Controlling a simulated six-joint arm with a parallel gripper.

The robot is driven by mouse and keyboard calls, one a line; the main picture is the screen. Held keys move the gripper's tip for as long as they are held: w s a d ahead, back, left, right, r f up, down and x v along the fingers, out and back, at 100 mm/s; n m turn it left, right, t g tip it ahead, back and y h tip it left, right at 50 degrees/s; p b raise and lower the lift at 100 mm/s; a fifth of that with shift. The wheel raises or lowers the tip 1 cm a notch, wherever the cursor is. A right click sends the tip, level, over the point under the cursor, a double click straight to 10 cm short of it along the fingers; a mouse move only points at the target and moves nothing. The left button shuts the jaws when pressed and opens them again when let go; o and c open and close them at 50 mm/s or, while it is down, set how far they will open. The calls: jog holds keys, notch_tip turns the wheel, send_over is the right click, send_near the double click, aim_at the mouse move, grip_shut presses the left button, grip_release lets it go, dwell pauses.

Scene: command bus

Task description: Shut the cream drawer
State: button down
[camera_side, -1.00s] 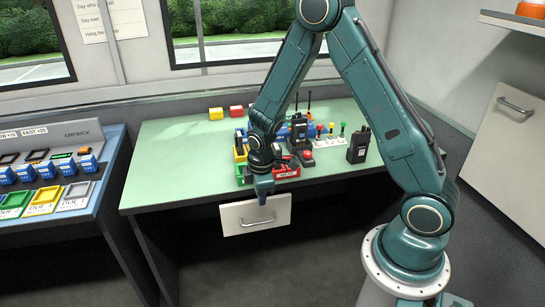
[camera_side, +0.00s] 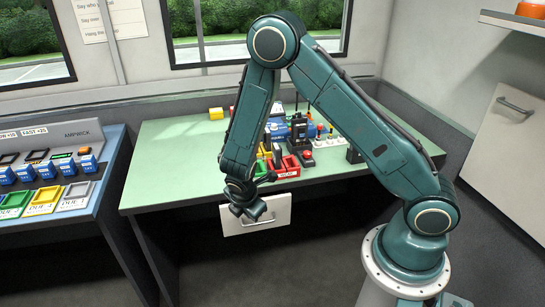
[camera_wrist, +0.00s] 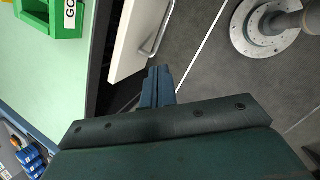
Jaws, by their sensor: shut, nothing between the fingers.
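The cream drawer (camera_side: 280,214) is under the front edge of the green desk, with a grey bar handle on its front. In the wrist view the drawer (camera_wrist: 132,38) shows at the top centre, its handle to the right and a dark gap beside the desk edge. How far it stands out is hard to tell. My gripper (camera_side: 255,212) is in front of the drawer in the side view and hides part of its left half and the handle. Its fingers (camera_wrist: 158,75) are together and empty, close to the drawer's near end in the wrist view; contact cannot be told.
The green desk (camera_side: 165,170) carries red bins (camera_side: 288,166), a yellow block (camera_side: 216,113), radios and coloured buttons. A green bin (camera_wrist: 55,15) shows in the wrist view. A blue control console (camera_side: 100,205) stands at the left. The floor before the drawer is clear.

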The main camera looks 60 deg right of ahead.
jog(key=w+a+f+n+t+h, duration=0.1)
jog(key=a+f+n+t+h, duration=0.1)
jog(key=a+n, duration=0.6)
jog(key=f+n+t, duration=0.1)
jog(key=n+t, duration=0.1)
jog(key=n, duration=0.1)
jog(key=shift+a+f, duration=0.15)
jog(key=shift+a, duration=0.2)
jog(key=shift+w, duration=0.1)
send_near(224, 225)
notch_tip(224, 225, down, 4)
jog(key=w+d, duration=0.1)
jog(key=shift+w+d+f, duration=0.1)
jog(key=shift+w+d, duration=0.75)
jog(key=shift+d, duration=0.05)
